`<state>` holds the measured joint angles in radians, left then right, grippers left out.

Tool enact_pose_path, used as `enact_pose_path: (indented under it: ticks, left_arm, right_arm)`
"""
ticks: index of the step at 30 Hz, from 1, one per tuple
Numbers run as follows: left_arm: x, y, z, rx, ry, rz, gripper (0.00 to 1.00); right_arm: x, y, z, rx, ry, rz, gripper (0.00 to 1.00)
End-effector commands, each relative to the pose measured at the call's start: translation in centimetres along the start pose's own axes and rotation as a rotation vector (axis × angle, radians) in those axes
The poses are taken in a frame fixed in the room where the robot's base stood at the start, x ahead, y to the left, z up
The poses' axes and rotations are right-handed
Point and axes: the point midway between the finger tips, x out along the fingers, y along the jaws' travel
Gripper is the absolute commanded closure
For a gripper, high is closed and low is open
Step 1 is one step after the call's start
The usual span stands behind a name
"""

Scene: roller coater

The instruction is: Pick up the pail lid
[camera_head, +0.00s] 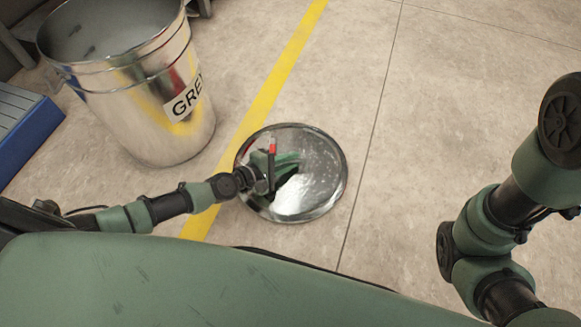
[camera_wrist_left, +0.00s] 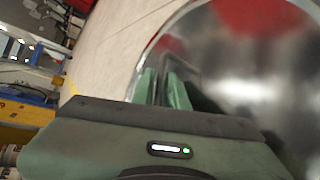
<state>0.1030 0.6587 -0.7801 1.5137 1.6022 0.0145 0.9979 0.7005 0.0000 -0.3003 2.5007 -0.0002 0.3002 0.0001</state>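The pail lid (camera_head: 318,180) is a round, shiny metal disc over the floor just right of the yellow line. Whether it lies flat on the floor is hard to tell. My left gripper (camera_head: 271,165) is at the lid's left part, in front of its surface in the head view. In the left wrist view the lid (camera_wrist_left: 235,70) fills the right side, with green finger shapes (camera_wrist_left: 165,88) close to its rim. Reflections in the metal blur the fingers, so their opening and any contact are unclear. My right arm shows at the right edge; its gripper is out of frame.
A metal pail (camera_head: 150,110) with a "GREY" label stands open at upper left. A blue-sided box (camera_head: 30,140) is at the left edge. A yellow floor line (camera_head: 268,95) runs between pail and lid. The floor right of the lid is clear.

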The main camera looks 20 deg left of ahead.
Motion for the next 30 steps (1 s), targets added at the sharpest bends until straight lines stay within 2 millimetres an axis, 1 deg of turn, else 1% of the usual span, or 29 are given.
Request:
enact_pose_path:
  ticks: [5, 6, 7, 30]
  left_arm:
    - [0.01, -0.02, 0.02, 0.0, 0.0, 0.0, 0.86]
    - [0.01, -0.02, 0.02, 0.0, 0.0, 0.0, 0.94]
    - [0.0, -0.02, 0.02, 0.0, 0.0, -0.001, 1.0]
    - [-0.03, -0.06, 0.02, -0.001, 0.0, -0.001, 1.0]
  right_arm:
    - [0.01, -0.01, -0.01, 0.0, 0.0, 0.0, 1.0]
    - [0.01, -0.01, -0.01, 0.0, 0.0, 0.0, 1.0]
    - [0.01, -0.01, -0.01, 0.0, 0.0, 0.0, 1.0]
    - [0.0, -0.01, 0.02, 0.0, -0.001, 0.0, 1.0]
